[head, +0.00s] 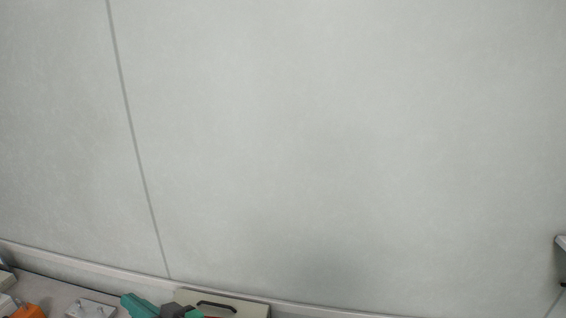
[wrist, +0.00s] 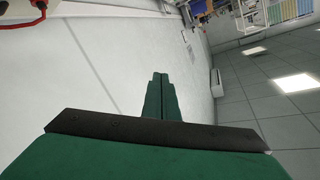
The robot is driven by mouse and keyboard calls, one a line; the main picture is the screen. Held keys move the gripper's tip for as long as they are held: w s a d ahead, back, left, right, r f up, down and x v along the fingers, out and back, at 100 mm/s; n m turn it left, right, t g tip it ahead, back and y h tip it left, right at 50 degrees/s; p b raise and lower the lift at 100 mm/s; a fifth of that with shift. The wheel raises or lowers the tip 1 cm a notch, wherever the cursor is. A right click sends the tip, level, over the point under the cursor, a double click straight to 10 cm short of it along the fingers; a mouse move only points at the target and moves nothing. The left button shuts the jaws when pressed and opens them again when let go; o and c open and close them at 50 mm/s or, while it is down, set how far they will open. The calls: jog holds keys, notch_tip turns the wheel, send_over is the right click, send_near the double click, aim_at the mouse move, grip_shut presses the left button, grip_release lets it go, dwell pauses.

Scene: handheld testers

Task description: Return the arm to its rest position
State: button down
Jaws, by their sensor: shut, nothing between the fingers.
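My gripper (wrist: 160,77) shows in the wrist view as two green fingers pressed together, with nothing between them. A black plate and a green body are behind the fingers. The fingers point out over open space, apart from any object. I cannot surely make out my arm or gripper in the head view.
In the head view a pale wall (head: 330,150) fills most of the picture. Along the bottom edge are a bench with an orange item (head: 30,311), a teal item (head: 138,305) and a beige case (head: 240,307), partly cut off. The wrist view shows a red cable (wrist: 40,8) and ceiling lights (wrist: 295,83).

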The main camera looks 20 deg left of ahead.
jog(key=w+d+f+m+t, duration=0.2)
jog(key=w+d+m+t, duration=0.6)
jog(key=d+m+t, duration=0.15)
jog(key=d+f+m+t+h, duration=0.55)
jog(key=d+f+h, duration=0.45)
jog(key=d, duration=0.4)
jog(key=s+d+f+h, duration=0.4)
jog(key=s+d+f, duration=0.55)
jog(key=d, duration=0.25)
jog(key=s+d+f+n+g+h, duration=0.1)
jog(key=s+d+f+n+h, duration=0.1)
jog(key=s+d, duration=0.9)
jog(key=shift+s+f+n+h, duration=0.25)
jog(key=shift+s+n+h, duration=0.25)
jog(key=shift+s+n, duration=0.65)
